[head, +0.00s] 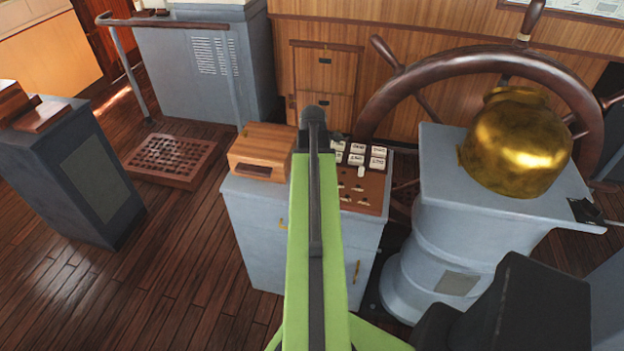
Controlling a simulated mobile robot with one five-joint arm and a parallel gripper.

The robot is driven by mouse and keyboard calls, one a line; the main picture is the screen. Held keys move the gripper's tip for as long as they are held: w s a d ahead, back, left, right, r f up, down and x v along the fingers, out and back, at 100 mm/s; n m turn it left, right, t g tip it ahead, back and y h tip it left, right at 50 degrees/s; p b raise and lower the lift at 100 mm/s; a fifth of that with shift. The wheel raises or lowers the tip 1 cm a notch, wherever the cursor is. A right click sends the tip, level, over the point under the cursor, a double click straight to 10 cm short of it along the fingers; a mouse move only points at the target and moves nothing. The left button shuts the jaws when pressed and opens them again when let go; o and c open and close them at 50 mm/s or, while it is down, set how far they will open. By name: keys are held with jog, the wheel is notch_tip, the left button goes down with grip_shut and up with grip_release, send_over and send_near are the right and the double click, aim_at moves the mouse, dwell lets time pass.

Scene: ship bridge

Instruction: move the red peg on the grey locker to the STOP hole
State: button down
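The grey locker (252,207) stands in the middle, partly covered by my green arm. On its right half lies a brown peg board (372,199) with rows of small holes. White label plates (356,149) sit at its back, too small to read for certain. A small pale peg-like piece (361,172) stands near the labels. I cannot make out a red peg; my arm covers the board's left part. My arm reaches over the locker, and the dark end with my gripper (315,118) is near the board's back left. Its fingers cannot be made out.
A wooden box (262,151) sits on the locker's left half. To the right, a brass binnacle hood (516,143) tops a grey pedestal (440,247), with a large ship's wheel (470,62) behind. A wooden grating (172,160) lies on the floor at left.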

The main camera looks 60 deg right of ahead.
jog(key=shift+f, duration=0.1)
jog(key=shift+f+b, duration=0.2)
jog(key=shift+b, duration=0.1)
jog(key=c, duration=1.2)
grip_release()
jog(key=shift+c, duration=0.2)
notch_tip(320, 180, up, 7)
jog(key=p, duration=0.7)
jog(key=shift+r, duration=0.15)
